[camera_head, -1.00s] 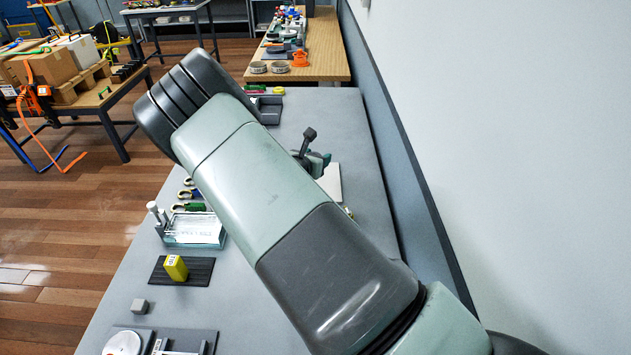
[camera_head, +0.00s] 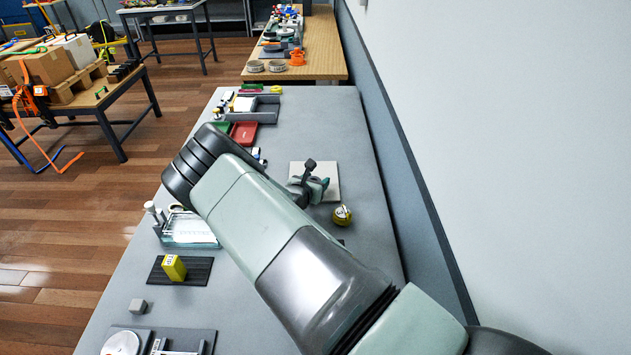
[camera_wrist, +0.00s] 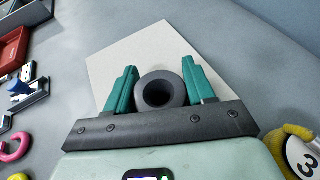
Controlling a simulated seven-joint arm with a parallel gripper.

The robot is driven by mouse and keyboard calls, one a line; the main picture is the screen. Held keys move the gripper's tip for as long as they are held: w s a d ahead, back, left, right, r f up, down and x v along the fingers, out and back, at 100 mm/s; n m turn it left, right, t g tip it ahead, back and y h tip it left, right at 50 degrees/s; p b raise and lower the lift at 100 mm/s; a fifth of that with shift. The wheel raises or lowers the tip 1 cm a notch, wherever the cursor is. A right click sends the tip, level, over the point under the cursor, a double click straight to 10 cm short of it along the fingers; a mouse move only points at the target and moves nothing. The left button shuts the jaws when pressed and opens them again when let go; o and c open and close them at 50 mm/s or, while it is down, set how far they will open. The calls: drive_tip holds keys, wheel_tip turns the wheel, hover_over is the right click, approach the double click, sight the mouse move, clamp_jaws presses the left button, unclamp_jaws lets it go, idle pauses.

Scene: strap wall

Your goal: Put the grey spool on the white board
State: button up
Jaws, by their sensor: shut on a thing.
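The grey spool (camera_wrist: 160,76) shows in the wrist view as a dark grey ring with a dark hole, seen end-on between the two teal fingers. My gripper (camera_wrist: 158,70) is shut on it. The white board (camera_wrist: 137,50) lies behind the spool and fingers in the wrist view. In the head view the board (camera_head: 328,174) lies flat on the grey table toward the wall, and my gripper (camera_head: 315,188) is over its near part. I cannot make out the spool in the head view, nor whether it touches the board.
A yellow tape measure (camera_head: 342,215) lies right of the board, close to my gripper. A red tray (camera_head: 244,133) and a grey tray (camera_head: 266,115) are farther back. A glass box (camera_head: 190,230) and a yellow block (camera_head: 174,267) are at left. The wall bounds the right side.

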drive_tip(key=shift+f, duration=0.1)
drive_tip(key=o, duration=1)
